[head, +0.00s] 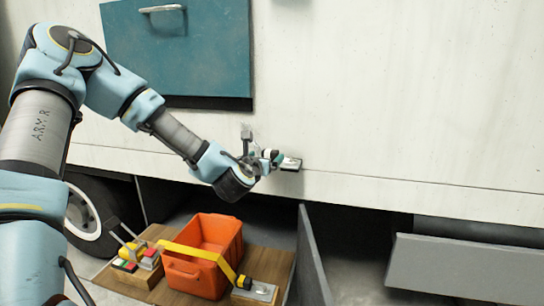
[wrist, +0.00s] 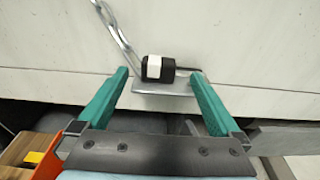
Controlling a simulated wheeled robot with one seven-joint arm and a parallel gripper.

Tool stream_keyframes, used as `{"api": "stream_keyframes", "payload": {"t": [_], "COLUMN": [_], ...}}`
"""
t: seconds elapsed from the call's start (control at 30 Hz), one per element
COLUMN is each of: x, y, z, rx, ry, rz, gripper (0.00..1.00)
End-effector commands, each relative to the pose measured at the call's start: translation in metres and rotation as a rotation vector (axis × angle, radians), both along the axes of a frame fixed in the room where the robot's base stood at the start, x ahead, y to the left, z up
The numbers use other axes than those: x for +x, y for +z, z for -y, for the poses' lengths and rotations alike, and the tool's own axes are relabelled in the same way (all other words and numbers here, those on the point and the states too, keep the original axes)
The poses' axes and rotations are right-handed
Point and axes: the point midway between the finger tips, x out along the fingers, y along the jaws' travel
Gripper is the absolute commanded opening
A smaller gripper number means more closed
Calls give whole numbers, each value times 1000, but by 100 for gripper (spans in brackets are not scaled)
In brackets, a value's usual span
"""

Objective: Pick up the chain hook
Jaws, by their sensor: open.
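My gripper (wrist: 160,76) is open, its two green fingers on either side of a black-and-white piece (wrist: 158,68) and a grey metal plate (wrist: 165,86) at the truck's side. A metal chain (wrist: 118,25) runs from the top of the wrist view down toward the piece's left end. I cannot make out a hook shape or whether the chain joins the piece. No contact between fingers and piece is clear. In the head view my gripper (head: 262,160) is at the lower edge of the white truck panel, by the plate (head: 290,163).
An orange bin (head: 195,272) stands on a wooden board (head: 262,262) below, with a yellow strap (head: 190,250) across it. A grey flap (head: 470,268) sticks out at lower right. A wheel (head: 84,212) is at left. The white panel (head: 400,90) is bare at right.

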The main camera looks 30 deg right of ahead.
Motion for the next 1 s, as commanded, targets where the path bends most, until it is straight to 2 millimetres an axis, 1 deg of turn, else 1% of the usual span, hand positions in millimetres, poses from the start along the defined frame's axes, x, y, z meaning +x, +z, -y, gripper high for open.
{"api": "stream_keyframes", "payload": {"t": [0.07, 0.3, 0.4, 0.67, 1.0], "x": [5, 31, 37, 38, 38], "y": [0, -7, -10, -11, -11], "z": [5, 26, 32, 33, 33], "rx": [0, 0, 1, 1, 1], "ry": [0, 0, -1, -1, -1], "rz": [0, 1, 1, 1, 1], "gripper": [100, 100, 100, 100, 62]}}
